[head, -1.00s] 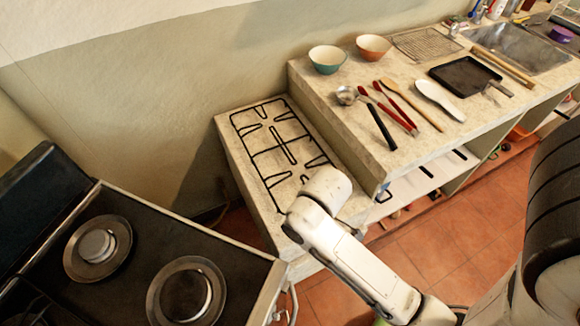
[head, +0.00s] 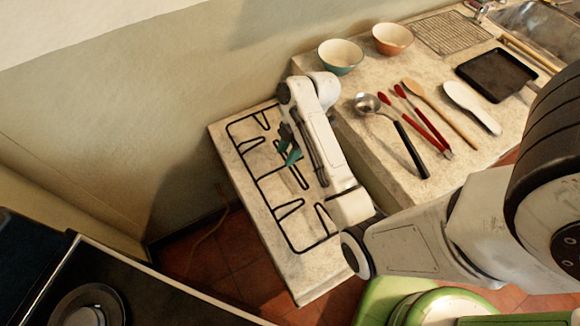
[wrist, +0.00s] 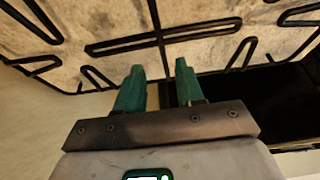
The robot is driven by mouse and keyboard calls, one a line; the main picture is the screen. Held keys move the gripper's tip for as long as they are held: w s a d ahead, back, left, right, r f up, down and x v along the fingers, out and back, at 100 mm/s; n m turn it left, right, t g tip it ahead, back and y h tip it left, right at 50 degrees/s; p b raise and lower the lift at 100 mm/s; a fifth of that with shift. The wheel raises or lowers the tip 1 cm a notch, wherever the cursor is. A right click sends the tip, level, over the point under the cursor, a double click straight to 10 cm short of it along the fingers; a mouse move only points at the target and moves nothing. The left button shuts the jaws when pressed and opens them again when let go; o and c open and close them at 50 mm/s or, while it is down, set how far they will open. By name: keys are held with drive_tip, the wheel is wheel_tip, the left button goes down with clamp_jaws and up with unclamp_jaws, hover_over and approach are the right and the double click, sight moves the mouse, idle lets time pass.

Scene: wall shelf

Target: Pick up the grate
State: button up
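The grate (head: 263,182) is a black wire frame with inward prongs. It lies flat on the lower stone counter at the left in the head view. Its right part is hidden behind my arm. My gripper (head: 291,153) has green fingers and is over the middle of the grate. In the wrist view the gripper (wrist: 158,80) has its two fingers apart with nothing between them. The grate's bars (wrist: 160,43) cross the picture just beyond the fingertips. I cannot tell whether the fingers touch it.
The higher counter (head: 375,150) to the right holds a teal bowl (head: 340,56), an orange bowl (head: 392,39), a ladle (head: 367,104), other utensils and a black pan (head: 496,74). A stove (head: 90,305) stands at lower left. The wall is close behind the grate.

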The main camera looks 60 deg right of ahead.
sight(281, 168)
drive_tip(key=shift+p+x, duration=0.35)
drive_tip(key=shift+x, duration=2.9)
drive_tip(key=shift+s+a, duration=0.15)
drive_tip(key=shift+c, duration=0.3)
clamp_jaws()
drive_tip(key=shift+r, duration=0.1)
